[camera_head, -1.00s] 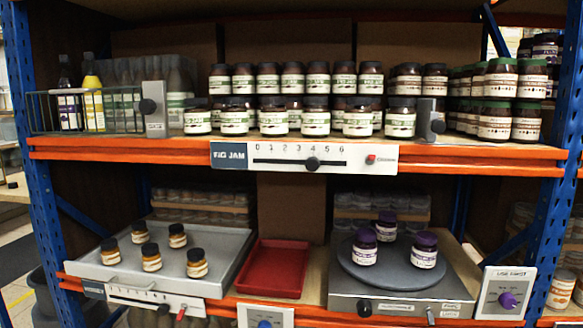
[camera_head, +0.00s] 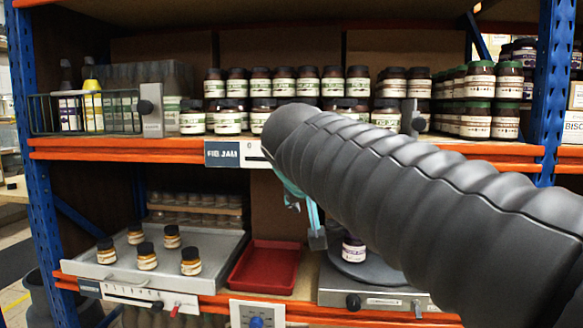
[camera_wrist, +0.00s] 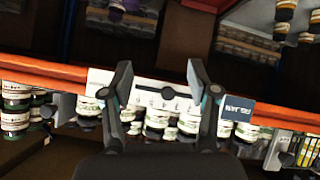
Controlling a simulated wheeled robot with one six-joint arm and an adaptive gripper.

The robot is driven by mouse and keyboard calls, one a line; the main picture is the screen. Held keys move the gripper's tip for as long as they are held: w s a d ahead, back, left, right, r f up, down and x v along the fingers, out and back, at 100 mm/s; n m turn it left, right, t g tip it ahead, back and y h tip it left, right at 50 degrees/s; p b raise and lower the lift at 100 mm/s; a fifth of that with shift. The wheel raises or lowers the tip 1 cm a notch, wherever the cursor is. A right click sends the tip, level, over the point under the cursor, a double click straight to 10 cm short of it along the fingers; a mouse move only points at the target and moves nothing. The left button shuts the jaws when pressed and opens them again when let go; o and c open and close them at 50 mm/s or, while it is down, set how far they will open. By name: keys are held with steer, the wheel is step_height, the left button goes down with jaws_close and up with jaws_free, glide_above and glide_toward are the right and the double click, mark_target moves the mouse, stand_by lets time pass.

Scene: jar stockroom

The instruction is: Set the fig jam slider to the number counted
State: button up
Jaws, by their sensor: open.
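The FIG JAM panel (camera_head: 222,154) is on the upper shelf's front edge, mostly hidden by my arm in the head view. Dark-lidded jars with white-green labels (camera_head: 283,85) stand in stacked rows above the panel, partly hidden by my arm. My gripper (camera_wrist: 158,68) is open and empty in front of the panel. In the head view it is largely behind my arm.
Below are a grey tray (camera_head: 222,246) with several amber jars (camera_head: 190,262), a red tray (camera_head: 268,262), and a turntable (camera_head: 352,272) with a purple-lidded jar (camera_head: 353,249). A wire basket (camera_head: 40,112) of bottles stands upper left.

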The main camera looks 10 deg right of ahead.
steer(key=w+a+r+m+t+h, duration=0.15)
steer(key=w+a+r, duration=0.25)
steer(key=w+r, duration=0.4)
steer(key=r+x, duration=0.1)
steer(key=x, duration=1.1)
steer(key=shift+w+d+t, duration=0.3)
steer(key=shift+d+t, duration=0.05)
steer(key=shift+t, duration=0.1)
steer(key=shift+n, duration=0.25)
jaws_close()
steer(key=shift+y, duration=0.25)
